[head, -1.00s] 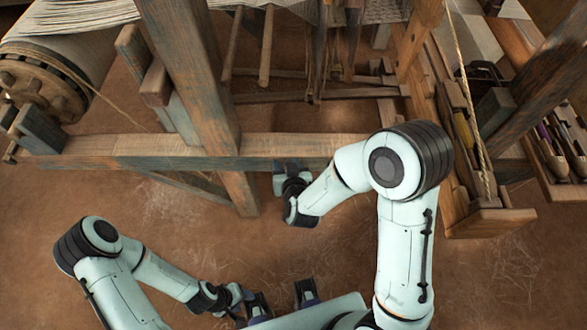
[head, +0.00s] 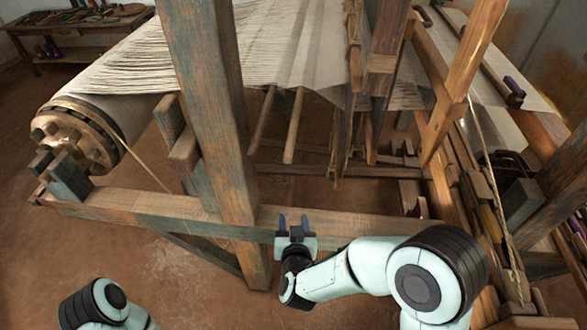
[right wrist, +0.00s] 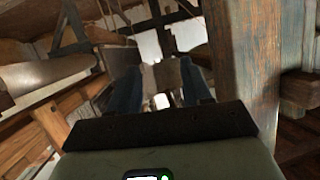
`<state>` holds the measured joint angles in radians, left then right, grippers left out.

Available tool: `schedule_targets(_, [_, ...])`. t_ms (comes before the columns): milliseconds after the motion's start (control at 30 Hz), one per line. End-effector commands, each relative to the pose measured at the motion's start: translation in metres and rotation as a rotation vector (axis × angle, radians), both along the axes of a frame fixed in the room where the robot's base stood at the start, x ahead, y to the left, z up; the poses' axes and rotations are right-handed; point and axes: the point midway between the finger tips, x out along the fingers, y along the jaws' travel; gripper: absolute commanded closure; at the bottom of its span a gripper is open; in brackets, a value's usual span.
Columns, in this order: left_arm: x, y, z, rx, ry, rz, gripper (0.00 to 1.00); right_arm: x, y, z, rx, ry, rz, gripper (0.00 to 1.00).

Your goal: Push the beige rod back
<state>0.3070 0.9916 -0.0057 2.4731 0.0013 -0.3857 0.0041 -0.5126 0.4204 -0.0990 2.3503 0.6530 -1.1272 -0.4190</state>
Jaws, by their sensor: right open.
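A light tan rod (head: 293,126), which looks like the beige rod, slants down beneath the loom's white threads in the head view. A darker, similar rod (head: 263,120) is to its left. My right gripper (head: 293,224) is open and empty at the loom's near beam, its fingers pointing into the loom. It is apart from the tan rod, nearer to me. Its two fingers also show in the right wrist view (right wrist: 160,90), with dim loom parts beyond; I cannot tell the rod there. My left gripper is out of view; only part of that arm shows.
A thick wooden post (head: 215,110) stands just left of my right gripper, and also shows in the right wrist view (right wrist: 243,70). A horizontal beam (head: 150,207) crosses the near side. The cloth roller (head: 85,135) is at left. Open floor lies at the lower left.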

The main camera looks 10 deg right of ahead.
Motion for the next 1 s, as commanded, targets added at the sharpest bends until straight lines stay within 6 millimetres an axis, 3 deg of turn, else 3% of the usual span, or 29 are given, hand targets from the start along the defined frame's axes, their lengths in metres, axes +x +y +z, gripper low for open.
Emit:
schedule_targets(33, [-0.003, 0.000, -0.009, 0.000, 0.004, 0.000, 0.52, 0.004, 0.013, 0.033, 0.002, -0.094, -0.020, 0.52])
schedule_targets(100, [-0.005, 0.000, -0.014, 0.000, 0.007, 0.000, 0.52, 0.004, 0.021, 0.075, 0.002, -0.196, -0.072, 0.52])
schedule_targets(200, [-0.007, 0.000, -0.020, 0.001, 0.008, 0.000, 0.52, -0.003, 0.026, 0.121, 0.011, -0.290, -0.138, 0.52])
schedule_targets(300, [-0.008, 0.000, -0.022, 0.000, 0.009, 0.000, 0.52, -0.010, 0.028, 0.146, 0.019, -0.336, -0.182, 0.52])
schedule_targets(433, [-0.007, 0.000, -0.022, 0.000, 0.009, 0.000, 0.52, -0.007, 0.025, 0.156, 0.020, -0.350, -0.203, 0.52])
schedule_targets(567, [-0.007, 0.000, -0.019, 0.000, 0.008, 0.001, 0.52, 0.010, 0.019, 0.155, 0.019, -0.348, -0.205, 0.52])
schedule_targets(1000, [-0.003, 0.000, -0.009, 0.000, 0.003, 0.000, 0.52, 0.094, -0.008, 0.155, 0.019, -0.349, -0.201, 0.52])
